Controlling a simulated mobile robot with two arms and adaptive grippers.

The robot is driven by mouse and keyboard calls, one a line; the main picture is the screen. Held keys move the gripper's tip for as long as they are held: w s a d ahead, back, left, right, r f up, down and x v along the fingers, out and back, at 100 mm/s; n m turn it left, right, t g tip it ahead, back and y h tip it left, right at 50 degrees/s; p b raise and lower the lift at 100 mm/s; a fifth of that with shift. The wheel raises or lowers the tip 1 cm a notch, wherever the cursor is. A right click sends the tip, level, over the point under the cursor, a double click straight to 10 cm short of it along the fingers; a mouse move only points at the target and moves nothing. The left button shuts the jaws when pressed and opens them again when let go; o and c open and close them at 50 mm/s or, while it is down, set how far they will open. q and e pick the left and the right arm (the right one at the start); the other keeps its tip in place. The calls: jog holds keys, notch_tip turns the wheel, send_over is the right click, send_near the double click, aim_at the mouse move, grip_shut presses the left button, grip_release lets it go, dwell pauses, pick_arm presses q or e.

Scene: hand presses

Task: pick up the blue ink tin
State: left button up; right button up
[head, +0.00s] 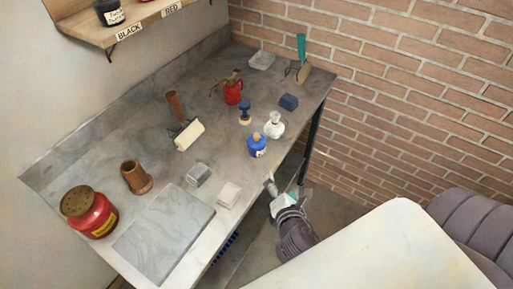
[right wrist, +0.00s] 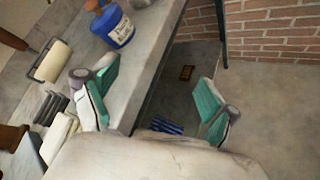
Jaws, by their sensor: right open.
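The blue ink tin (head: 257,146) has a pale label and an orange-brown top. It stands on the grey workbench (head: 165,232) near its front edge. In the right wrist view the tin (right wrist: 113,27) shows at the top, beyond the left finger. My right gripper (head: 283,194) is at the front edge of the bench, nearer than the tin and apart from it. In the right wrist view the right gripper (right wrist: 155,95) is open, with its green pads wide apart and nothing between them. My left gripper is not in view.
A white bottle (head: 274,125) stands close behind the tin. A shelf (head: 128,26) is at the upper left.

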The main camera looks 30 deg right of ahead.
aim_at(258, 146)
notch_tip(258, 146, up, 6)
jog(key=w+a+n+t, duration=0.2)
jog(key=a+n+t, duration=0.15)
jog(key=n, duration=0.75)
jog(key=shift+y, duration=0.4)
jog(key=x, duration=0.2)
jog(key=p+x, duration=0.1)
jog(key=x, duration=0.4)
jog(key=shift+w+d+f, duration=0.15)
jog(key=shift+w+d, duration=0.15)
jog(key=shift+d, duration=0.1)
jog(key=shift+f+p+x, duration=0.15)
jog(key=shift+p+x, duration=0.15)
jog(key=shift+x, duration=1.3)
jog(key=shift+f+p+x, duration=0.2)
jog(key=shift+p+x, duration=0.05)
jog(key=shift+x, duration=1.35)
jog(key=shift+s, duration=0.15)
jog(key=shift+c, duration=1.4)
jog(key=c, duration=1.1)
jog(key=shift+r, duration=0.1)
jog(key=shift+c, duration=0.6)
